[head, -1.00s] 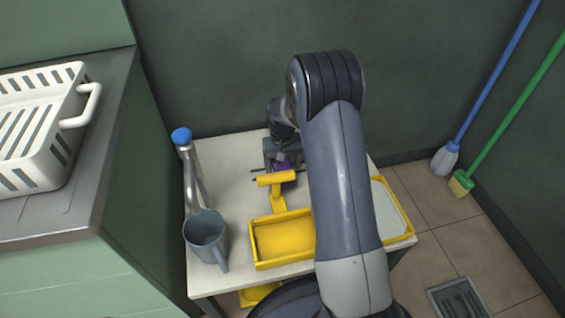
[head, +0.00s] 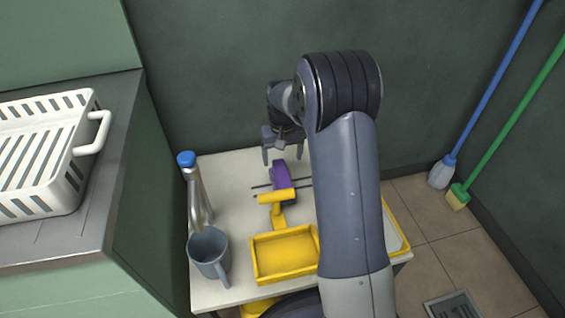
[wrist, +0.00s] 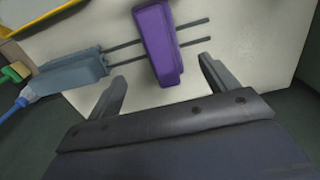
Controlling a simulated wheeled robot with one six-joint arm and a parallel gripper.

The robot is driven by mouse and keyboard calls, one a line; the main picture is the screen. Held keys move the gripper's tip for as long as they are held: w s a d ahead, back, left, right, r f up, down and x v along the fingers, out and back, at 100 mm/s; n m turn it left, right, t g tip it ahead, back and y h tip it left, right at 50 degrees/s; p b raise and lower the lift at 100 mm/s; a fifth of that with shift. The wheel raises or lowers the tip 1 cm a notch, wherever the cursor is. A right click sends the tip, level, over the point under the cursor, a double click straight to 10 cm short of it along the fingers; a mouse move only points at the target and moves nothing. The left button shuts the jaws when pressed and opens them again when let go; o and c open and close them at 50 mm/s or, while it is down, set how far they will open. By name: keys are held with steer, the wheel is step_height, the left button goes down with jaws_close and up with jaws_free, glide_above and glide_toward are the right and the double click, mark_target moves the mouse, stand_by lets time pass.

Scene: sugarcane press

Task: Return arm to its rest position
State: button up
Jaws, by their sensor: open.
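My gripper (head: 283,152) is above the back of the white table (head: 232,170) in the head view, its fingers apart and empty. In the wrist view my gripper (wrist: 165,85) shows two spread fingers. A purple block (wrist: 158,45) lies beyond the fingertips, across two thin dark rods, with nothing gripping it. In the head view the purple block (head: 280,176) sits just below my gripper, behind the yellow handle (head: 277,198). My arm hides the right part of the table.
A grey mug (head: 209,254) stands at the table's front left beside a tap-like metal post with a blue knob (head: 186,160). A yellow tray (head: 285,254) is at the front. A white basket (head: 40,150) stands on the left counter. Blue and green brooms lean at right.

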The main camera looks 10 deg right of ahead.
mark_target(283, 174)
steer(key=shift+r, duration=0.55)
step_height(283, 174, down, 13)
steer(key=b, duration=0.4)
steer(key=shift+r, duration=0.1)
step_height(283, 174, up, 2)
steer(key=shift+r+p, duration=0.2)
steer(key=shift+p, duration=0.25)
steer(key=shift+r, duration=0.7)
steer(key=shift+f, duration=0.1)
